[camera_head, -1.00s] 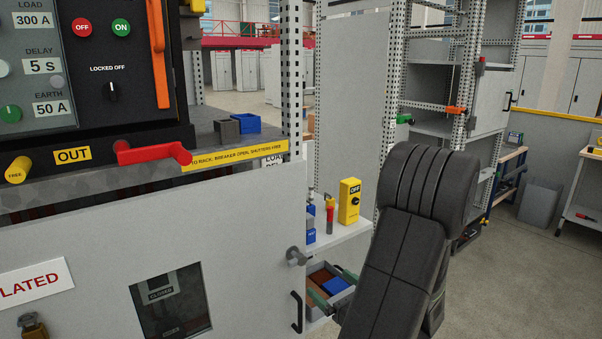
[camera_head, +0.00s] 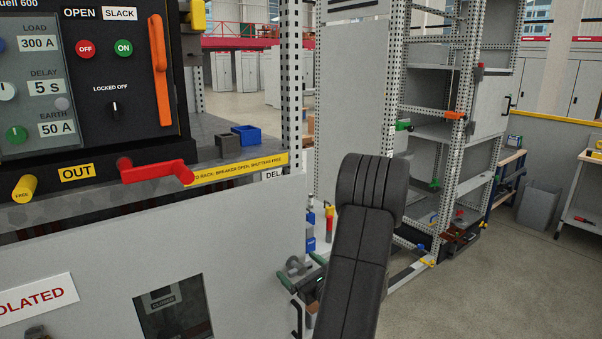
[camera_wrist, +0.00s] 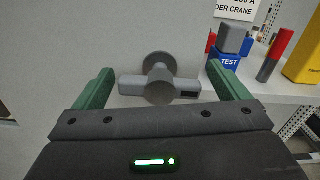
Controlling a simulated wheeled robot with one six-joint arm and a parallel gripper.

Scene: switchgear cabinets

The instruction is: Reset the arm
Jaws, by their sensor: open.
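My gripper (camera_head: 303,270) is open and empty, with its two green fingers (camera_wrist: 95,88) spread apart in the wrist view. A grey T-shaped handle with a round knob (camera_wrist: 160,84) is on the light grey panel, and in the wrist view it shows between the fingers. I cannot tell whether the fingers touch it. In the head view the handle (camera_head: 296,265) is right by the fingertips. My dark arm rises at the right of the panel and bends down to the gripper, hiding part of the shelf behind.
The cabinet has a red lever (camera_head: 155,172) and a yellow knob (camera_head: 26,187). Beside the handle is a shelf with a blue TEST block (camera_wrist: 226,60), a red-and-grey cylinder (camera_wrist: 275,55) and a yellow box (camera_wrist: 305,60). Open floor (camera_head: 500,290) lies to the right.

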